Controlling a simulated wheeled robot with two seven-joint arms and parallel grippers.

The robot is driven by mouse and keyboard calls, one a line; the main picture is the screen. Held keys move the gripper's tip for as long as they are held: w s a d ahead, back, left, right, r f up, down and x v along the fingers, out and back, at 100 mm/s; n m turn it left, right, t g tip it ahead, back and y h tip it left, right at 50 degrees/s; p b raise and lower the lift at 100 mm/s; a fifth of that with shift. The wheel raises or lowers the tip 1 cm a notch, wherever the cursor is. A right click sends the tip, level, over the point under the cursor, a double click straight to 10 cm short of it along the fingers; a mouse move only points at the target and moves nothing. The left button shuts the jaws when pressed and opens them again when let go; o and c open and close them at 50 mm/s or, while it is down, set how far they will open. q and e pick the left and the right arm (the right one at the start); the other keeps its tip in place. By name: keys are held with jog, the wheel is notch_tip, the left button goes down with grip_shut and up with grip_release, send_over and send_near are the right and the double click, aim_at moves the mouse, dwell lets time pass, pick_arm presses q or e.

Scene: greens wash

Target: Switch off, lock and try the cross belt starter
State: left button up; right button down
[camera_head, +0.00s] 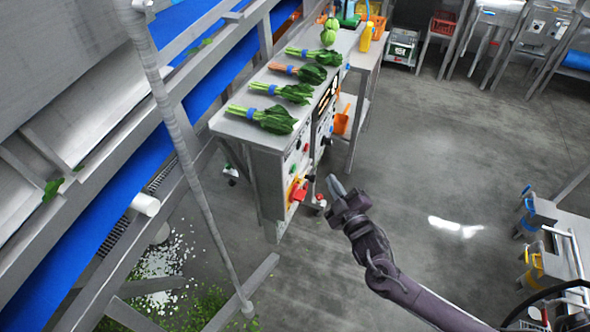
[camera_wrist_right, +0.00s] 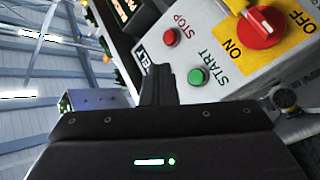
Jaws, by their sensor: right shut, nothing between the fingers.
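The cross belt starter is a grey box (camera_head: 283,207) on the front of the bench. The right wrist view shows its red rotary switch (camera_wrist_right: 260,27) on a yellow plate (camera_wrist_right: 290,45) marked ON and OFF. I cannot tell surely which mark the switch points to. Beside it are a red STOP button (camera_wrist_right: 170,37) and a green START button (camera_wrist_right: 195,77). My right gripper (camera_head: 334,182) is shut and empty, just right of the box in the head view. In the wrist view its fingers (camera_wrist_right: 158,75) are near the buttons, contact unclear. My left gripper is out of view.
Bunches of greens (camera_head: 262,118) lie on the bench top above the panel. A sloping metal post (camera_head: 180,130) and a blue belt (camera_head: 90,210) stand to the left. A dark round fitting (camera_wrist_right: 286,97) sits at the panel's edge.

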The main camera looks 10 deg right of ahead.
aim_at(293, 168)
jog(key=w+a+b, duration=0.2)
jog(key=w+a, duration=0.2)
jog(key=a, duration=0.2)
jog(key=shift+w+a, duration=0.1)
dwell(2.0)
jog(key=shift+w+a+b, duration=0.2)
jog(key=shift+a+b, duration=0.05)
jog(key=shift+b, duration=0.05)
jog(key=shift+w+a, duration=0.25)
jog(key=shift+a, duration=0.15)
dwell(0.8)
jog(key=shift+s+d, duration=0.5)
jog(key=shift+d, duration=0.2)
jog(key=shift+p, duration=0.3)
